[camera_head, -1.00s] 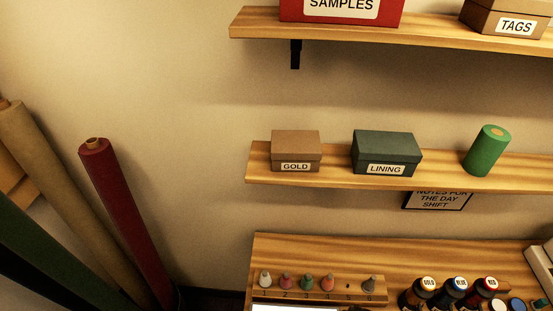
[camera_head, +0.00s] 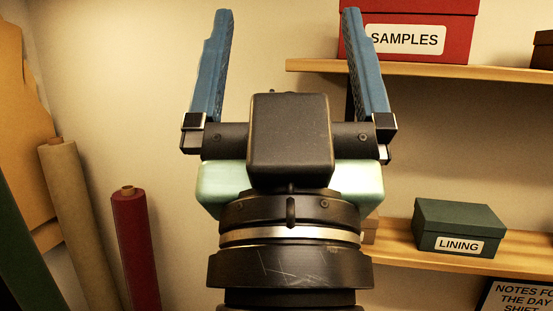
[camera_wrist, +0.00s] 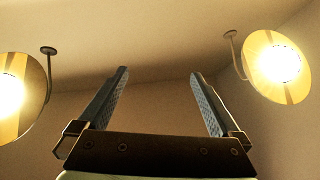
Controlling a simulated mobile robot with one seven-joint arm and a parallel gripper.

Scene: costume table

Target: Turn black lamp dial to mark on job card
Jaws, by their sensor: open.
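My gripper (camera_head: 288,65) is raised in front of the wall in the head view, its two blue fingers wide apart with nothing between them. In the wrist view my gripper (camera_wrist: 158,95) points up toward the ceiling, open and empty. No black lamp dial and no job card can be made out in either current view. Two lit lamps show in the wrist view, one at the left edge (camera_wrist: 22,97) and one at the upper right (camera_wrist: 276,66); I cannot tell whether either belongs to the dial.
A red SAMPLES box (camera_head: 408,32) stands on the upper shelf (camera_head: 430,72). A green LINING box (camera_head: 459,227) stands on the lower shelf (camera_head: 420,259), above a framed notice (camera_head: 520,296). Fabric rolls, including a red one (camera_head: 136,245), lean at the left. My arm hides part of the lower shelf.

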